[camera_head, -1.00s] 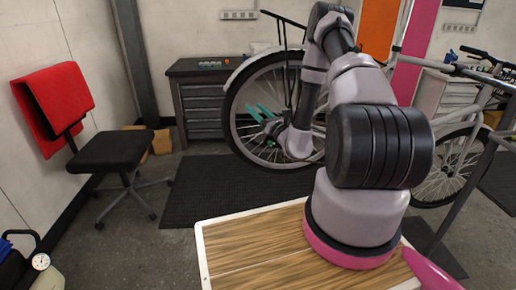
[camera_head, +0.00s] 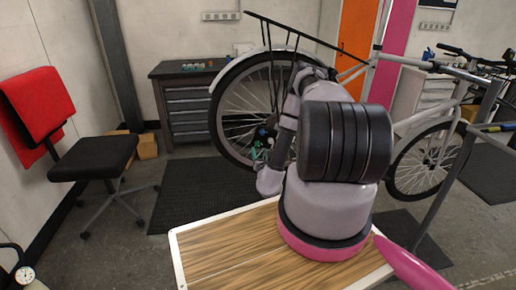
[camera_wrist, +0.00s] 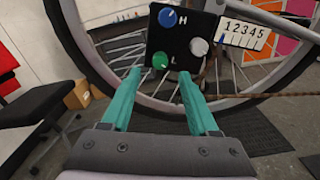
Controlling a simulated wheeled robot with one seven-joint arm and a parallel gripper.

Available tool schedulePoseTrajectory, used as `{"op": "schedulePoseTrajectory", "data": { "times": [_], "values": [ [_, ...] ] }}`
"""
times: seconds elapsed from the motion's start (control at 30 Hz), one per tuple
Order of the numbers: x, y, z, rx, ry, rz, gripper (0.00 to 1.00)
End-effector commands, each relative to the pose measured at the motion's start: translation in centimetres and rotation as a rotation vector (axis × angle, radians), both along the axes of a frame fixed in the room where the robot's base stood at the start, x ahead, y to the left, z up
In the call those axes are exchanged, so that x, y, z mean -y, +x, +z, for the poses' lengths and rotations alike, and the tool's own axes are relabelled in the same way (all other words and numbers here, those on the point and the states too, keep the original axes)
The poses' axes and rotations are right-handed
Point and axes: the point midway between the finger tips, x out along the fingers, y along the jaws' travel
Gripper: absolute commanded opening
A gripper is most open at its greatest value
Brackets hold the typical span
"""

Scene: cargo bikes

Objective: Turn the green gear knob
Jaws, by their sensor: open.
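The green gear knob (camera_wrist: 160,60) sits at the lower left of a black panel (camera_wrist: 180,40) marked H and L, mounted at the bicycle's rear wheel. A blue knob (camera_wrist: 168,17) is above it and a grey-white knob (camera_wrist: 199,47) is to its right. My gripper (camera_wrist: 161,76) is open, with its two teal fingers pointing at the panel. In the wrist view the green knob lies between the fingertips, near the left one; I cannot tell whether they touch it. In the head view, my arm partly hides the wheel and the small gripper (camera_head: 258,152).
A number plate (camera_wrist: 245,33) with gear marks is right of the panel. The bicycle wheel (camera_head: 228,112) stands behind. A black chair (camera_head: 92,158) with a red cloth is at left, and a drawer cabinet (camera_head: 190,115) stands behind. The dark mat (camera_head: 190,200) is clear.

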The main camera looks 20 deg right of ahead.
Motion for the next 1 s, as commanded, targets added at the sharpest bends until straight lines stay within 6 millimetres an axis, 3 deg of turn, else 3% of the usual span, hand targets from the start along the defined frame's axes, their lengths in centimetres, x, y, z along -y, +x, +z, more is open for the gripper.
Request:
{"op": "schedulePoseTrajectory", "data": {
  "times": [0.1, 0.3, 0.67, 0.77, 0.83, 1.0],
  "values": [
    [0.7, 2.1, 0.1, 0.003, -0.001, -0.002, 0.61],
    [1.2, 4.3, 0.1, 0.002, 0.0, 0.0, 0.61],
    [1.4, 4.9, 0.0, 0.001, 0.0, 0.001, 0.61],
    [1.4, 4.9, 0.0, 0.001, 0.0, 0.001, 0.3],
    [1.4, 4.9, 0.0, 0.001, 0.0, 0.002, 0.03],
    [1.4, 4.8, 0.0, 0.001, 0.001, 0.001, 0.0]
  ]
}}
